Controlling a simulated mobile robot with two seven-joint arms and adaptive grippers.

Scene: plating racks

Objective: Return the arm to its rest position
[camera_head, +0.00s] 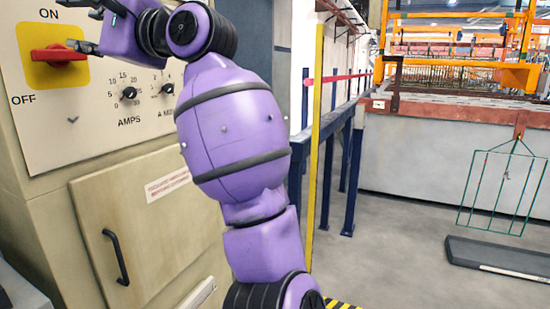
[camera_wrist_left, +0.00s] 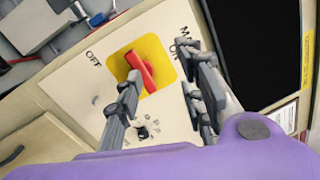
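My purple left arm (camera_head: 232,125) rises through the middle of the head view and bends left at the top. My left gripper (camera_head: 82,24) is at the upper left, in front of the control panel, just right of the red rotary switch (camera_head: 60,54) on its yellow plate. In the left wrist view, the left gripper (camera_wrist_left: 160,88) has its fingers spread apart with nothing between them. The red switch (camera_wrist_left: 140,70) shows beyond the fingers; whether a finger touches it cannot be told. In the head view its handle lies roughly horizontal. My right gripper is not in view.
The beige cabinet (camera_head: 150,235) with dials and a door handle (camera_head: 116,257) stands close on the left. A yellow post (camera_head: 316,150) and blue railing (camera_head: 347,165) are behind the arm. A green wire rack (camera_head: 503,190) hangs at the right.

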